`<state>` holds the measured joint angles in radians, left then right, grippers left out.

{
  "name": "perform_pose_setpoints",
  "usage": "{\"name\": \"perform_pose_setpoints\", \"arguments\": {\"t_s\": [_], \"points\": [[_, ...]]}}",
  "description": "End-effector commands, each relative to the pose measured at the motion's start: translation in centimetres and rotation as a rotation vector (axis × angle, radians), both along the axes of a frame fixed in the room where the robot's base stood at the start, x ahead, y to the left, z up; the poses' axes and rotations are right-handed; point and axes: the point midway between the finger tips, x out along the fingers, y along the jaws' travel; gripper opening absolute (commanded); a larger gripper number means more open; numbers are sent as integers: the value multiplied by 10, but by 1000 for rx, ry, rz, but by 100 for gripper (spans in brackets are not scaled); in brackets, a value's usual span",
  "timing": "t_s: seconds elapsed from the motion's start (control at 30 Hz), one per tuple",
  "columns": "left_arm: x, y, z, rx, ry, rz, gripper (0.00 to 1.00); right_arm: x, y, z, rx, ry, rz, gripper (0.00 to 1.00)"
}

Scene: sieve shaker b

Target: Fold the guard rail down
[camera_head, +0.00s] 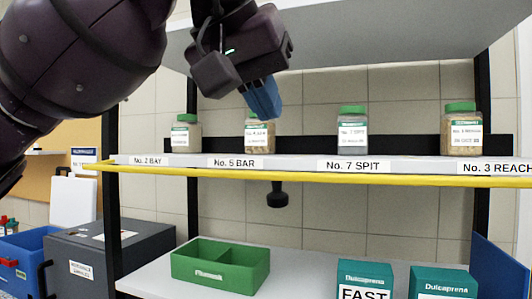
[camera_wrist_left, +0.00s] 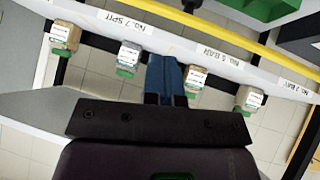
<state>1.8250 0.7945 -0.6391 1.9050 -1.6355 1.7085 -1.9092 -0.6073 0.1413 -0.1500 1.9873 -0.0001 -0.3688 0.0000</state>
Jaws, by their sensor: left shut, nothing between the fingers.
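The yellow guard rail (camera_head: 300,178) runs straight across the front of the upper shelf, just below the label strip. In the left wrist view the rail (camera_wrist_left: 222,33) crosses the upper part of the picture diagonally. My left gripper (camera_head: 263,98) comes in from the upper left, with its blue fingers pointing down. They are together and empty, above the rail and in front of the "No. 5 BAR" jar (camera_head: 260,135). In the left wrist view the fingers (camera_wrist_left: 166,78) appear between two jars, apart from the rail. My right gripper is not in view.
Several green-lidded jars, including the "No. 7 SPIT" jar (camera_head: 352,132), stand behind the rail. A green divided tray (camera_head: 220,268) and teal boxes (camera_head: 364,279) are on the lower shelf (camera_head: 305,278). A black knob-like part (camera_head: 277,195) hangs below the upper shelf.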

Motion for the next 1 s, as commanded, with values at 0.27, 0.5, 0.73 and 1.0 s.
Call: {"name": "perform_pose_setpoints", "arguments": {"t_s": [0.27, 0.5, 0.73, 1.0], "points": [[-7, 25, 40, 150, -151, 97, 0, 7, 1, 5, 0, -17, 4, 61], [9, 21, 26, 155, -150, 100, 0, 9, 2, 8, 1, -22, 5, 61], [38, 11, 0, 154, -149, 99, 0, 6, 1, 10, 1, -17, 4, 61], [67, 2, -32, 154, -149, 97, 0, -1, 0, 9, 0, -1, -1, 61]]}}
